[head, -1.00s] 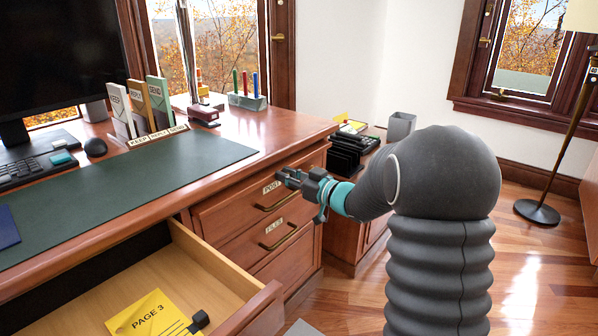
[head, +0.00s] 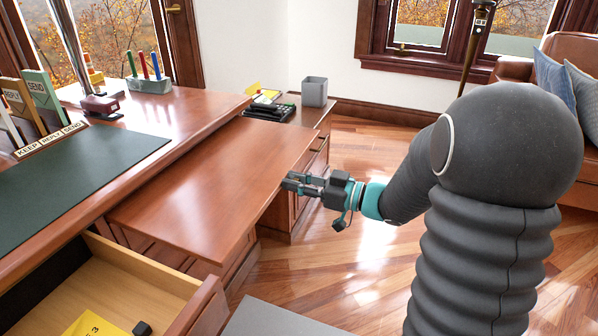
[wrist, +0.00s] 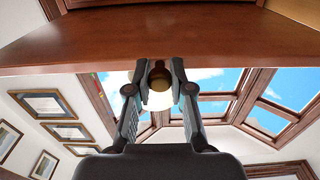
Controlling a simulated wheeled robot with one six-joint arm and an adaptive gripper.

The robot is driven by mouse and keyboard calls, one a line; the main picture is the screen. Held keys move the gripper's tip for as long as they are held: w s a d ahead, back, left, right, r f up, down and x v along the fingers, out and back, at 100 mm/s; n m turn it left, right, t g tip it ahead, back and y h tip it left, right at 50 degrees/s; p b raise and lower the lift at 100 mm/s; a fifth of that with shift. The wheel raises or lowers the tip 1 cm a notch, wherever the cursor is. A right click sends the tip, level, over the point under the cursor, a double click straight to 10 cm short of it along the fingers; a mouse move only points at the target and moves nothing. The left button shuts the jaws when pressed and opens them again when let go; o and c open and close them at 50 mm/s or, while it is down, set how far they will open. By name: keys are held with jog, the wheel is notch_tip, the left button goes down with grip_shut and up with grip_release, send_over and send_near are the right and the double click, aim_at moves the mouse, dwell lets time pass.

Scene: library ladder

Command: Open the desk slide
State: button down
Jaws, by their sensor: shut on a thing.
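The desk slide (head: 215,175) is a flat reddish-brown wooden board. It stands well out from under the desk top (head: 205,105), over the drawer fronts. My gripper (head: 290,184) is at the slide's outer edge in the head view. In the wrist view, the slide (wrist: 160,38) spans the top of the picture, and my gripper (wrist: 159,68) has its two fingers on either side of a round brass knob (wrist: 160,86) at that edge. The gripper is shut on the knob. In the head view the knob is hidden by the fingers.
An open drawer (head: 115,262) with a yellow page (head: 92,325) and a small dark block (head: 142,328) lies at the lower left. A side cabinet (head: 312,130) bears a grey bin (head: 314,92) beyond the slide. Clear wooden floor (head: 355,165) lies to the right.

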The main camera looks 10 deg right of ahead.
jog(key=shift+s+d, duration=0.15)
jog(key=shift+s, duration=0.1)
jog(key=c, duration=1)
grip_release()
jog(key=shift+d, duration=0.1)
jog(key=v, duration=1.1)
jog(key=shift+s+d, duration=0.2)
jog(key=shift+d, duration=0.15)
